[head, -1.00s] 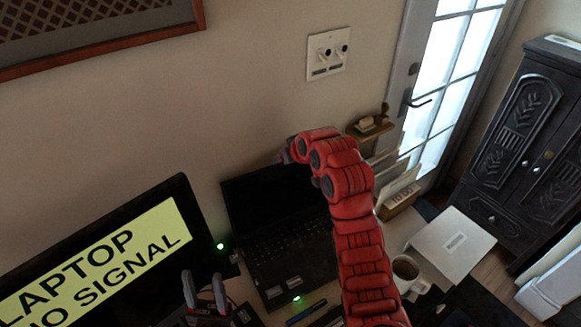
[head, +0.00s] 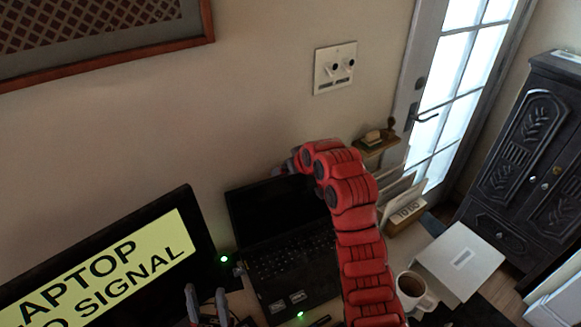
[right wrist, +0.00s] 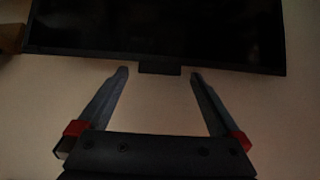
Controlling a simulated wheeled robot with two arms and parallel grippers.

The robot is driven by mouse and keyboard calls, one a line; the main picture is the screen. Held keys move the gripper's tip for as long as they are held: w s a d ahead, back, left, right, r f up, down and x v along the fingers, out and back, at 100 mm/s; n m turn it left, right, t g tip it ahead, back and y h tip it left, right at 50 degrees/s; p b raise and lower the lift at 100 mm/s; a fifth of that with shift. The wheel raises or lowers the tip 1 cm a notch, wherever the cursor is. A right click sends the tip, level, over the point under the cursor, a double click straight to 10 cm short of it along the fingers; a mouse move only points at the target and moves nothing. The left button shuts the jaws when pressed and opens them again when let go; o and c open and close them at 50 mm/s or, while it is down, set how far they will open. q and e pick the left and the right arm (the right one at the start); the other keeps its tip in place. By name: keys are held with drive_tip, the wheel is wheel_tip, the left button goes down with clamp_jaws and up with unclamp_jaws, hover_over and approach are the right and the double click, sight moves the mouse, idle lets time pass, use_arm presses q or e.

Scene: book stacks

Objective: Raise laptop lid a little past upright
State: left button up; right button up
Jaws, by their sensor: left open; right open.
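The black laptop (head: 285,255) stands open on the desk, its dark lid (head: 265,208) raised at the back near the wall. My right arm crosses in front of the lid's right part and hides it. My right gripper (head: 289,166) is at the lid's top edge, mostly hidden behind its own wrist. In the right wrist view my right gripper (right wrist: 158,75) is open and empty, with a dark panel (right wrist: 158,35), seemingly the lid, beyond its fingertips. A small tab (right wrist: 160,68) on its edge lies between the fingertips. My left gripper (head: 207,295) is open and empty, left of the laptop's front.
A monitor (head: 100,262) reading "LAPTOP NO SIGNAL" stands left of the laptop. A file holder (head: 405,212), a mug (head: 412,290) and a white box (head: 460,258) are to the right. The wall is close behind the lid.

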drive_tip(key=p+v, duration=1.2)
drive_tip(key=v, duration=0.5)
drive_tip(key=shift+s+r, duration=0.15)
drive_tip(key=shift+s, duration=0.1)
